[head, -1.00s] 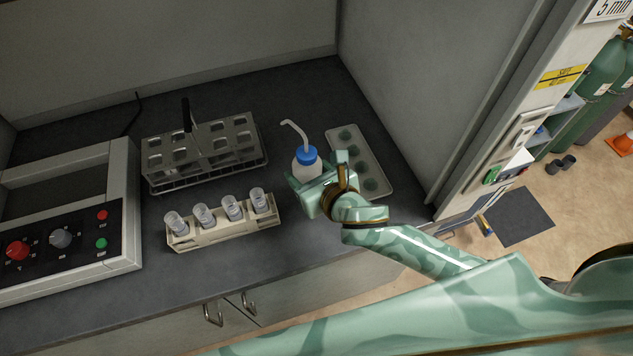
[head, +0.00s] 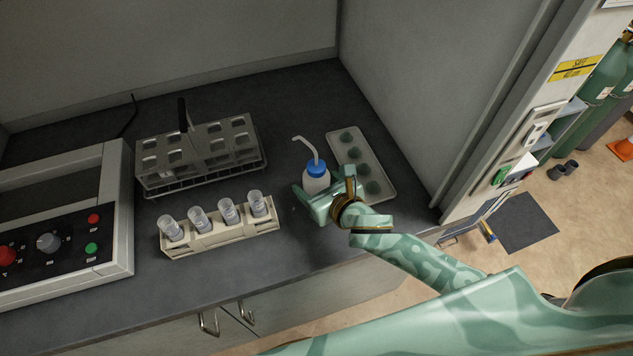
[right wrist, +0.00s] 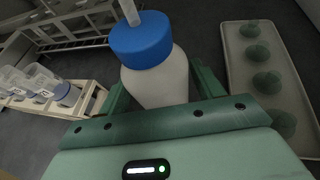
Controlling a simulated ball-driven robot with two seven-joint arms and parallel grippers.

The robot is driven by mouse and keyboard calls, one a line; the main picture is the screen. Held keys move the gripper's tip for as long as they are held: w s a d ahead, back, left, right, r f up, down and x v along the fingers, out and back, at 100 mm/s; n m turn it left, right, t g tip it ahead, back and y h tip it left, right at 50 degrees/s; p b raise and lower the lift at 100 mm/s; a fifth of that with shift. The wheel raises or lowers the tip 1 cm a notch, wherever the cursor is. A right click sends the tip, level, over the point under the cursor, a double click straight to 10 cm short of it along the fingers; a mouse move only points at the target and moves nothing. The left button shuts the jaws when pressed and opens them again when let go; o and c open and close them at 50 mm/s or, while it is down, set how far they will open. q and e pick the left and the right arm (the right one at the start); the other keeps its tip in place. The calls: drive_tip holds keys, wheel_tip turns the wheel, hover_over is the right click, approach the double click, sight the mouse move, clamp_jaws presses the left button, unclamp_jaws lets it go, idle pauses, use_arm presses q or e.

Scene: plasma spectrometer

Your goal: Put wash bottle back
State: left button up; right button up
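The wash bottle (head: 317,182) has a white body, a blue cap and a bent pale spout. It stands upright over the dark counter, just left of the grey tray. My right gripper (head: 318,195) reaches it from the near side, with its fingers around the body. In the right wrist view the bottle (right wrist: 160,82) fills the space between the fingers (right wrist: 160,95), which appear to touch both sides. The fingers and palm hide the bottle's base, so I cannot tell whether it rests on the counter. My left gripper is out of view.
The grey tray (head: 343,133) with several green round pieces lies close right of the bottle. A vial rack (head: 222,238) and a larger metal rack (head: 200,155) stand to the left. A control box (head: 110,230) is at far left. The hood wall (head: 420,90) rises at right.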

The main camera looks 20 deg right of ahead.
drive_tip(key=shift+o, duration=0.2)
drive_tip(key=shift+r, duration=0.2)
drive_tip(key=shift+s+r, duration=0.1)
drive_tip(key=shift+s, duration=0.25)
drive_tip(key=p+v, duration=0.2)
drive_tip(key=v, duration=0.9)
drive_tip(key=shift+s+d, duration=0.15)
